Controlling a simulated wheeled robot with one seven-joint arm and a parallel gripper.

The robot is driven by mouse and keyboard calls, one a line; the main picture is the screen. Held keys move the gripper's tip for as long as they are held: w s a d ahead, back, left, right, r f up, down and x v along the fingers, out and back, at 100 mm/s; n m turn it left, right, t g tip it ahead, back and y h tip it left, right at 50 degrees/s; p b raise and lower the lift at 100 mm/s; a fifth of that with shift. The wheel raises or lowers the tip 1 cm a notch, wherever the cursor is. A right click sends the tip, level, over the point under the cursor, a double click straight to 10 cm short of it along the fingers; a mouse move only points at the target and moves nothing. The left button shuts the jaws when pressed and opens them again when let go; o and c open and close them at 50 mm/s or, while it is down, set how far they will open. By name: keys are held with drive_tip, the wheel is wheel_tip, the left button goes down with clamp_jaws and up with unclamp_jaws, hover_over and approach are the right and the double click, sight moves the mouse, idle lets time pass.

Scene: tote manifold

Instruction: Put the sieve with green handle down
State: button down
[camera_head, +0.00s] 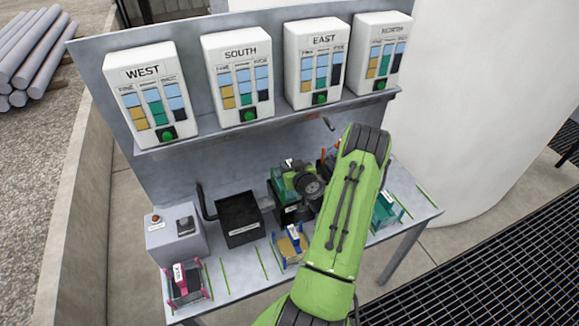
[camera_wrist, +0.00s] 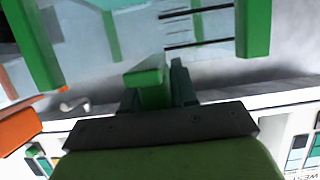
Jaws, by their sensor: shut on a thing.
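The sieve with green handle is in my gripper (camera_wrist: 158,88). In the wrist view its green handle (camera_wrist: 146,84) sits between the two dark fingers, with green posts and a pale see-through panel beyond. In the head view a teal, green-edged part of the sieve (camera_head: 277,187) shows left of my wrist, above or just behind a black bin. My arm and wrist hide the fingertips and most of the sieve there. I cannot tell whether its underside touches anything.
A labelled black bin (camera_head: 240,220) and a grey button box (camera_head: 177,230) stand to the left. A pink-handled sieve (camera_head: 185,283), a yellow-and-blue one (camera_head: 291,243) and a teal one (camera_head: 385,209) stand along the front. The shelf with panels (camera_head: 235,128) is behind.

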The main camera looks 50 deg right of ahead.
drive_tip(key=c, duration=1)
unclamp_jaws()
drive_tip(key=shift+o, duration=0.6)
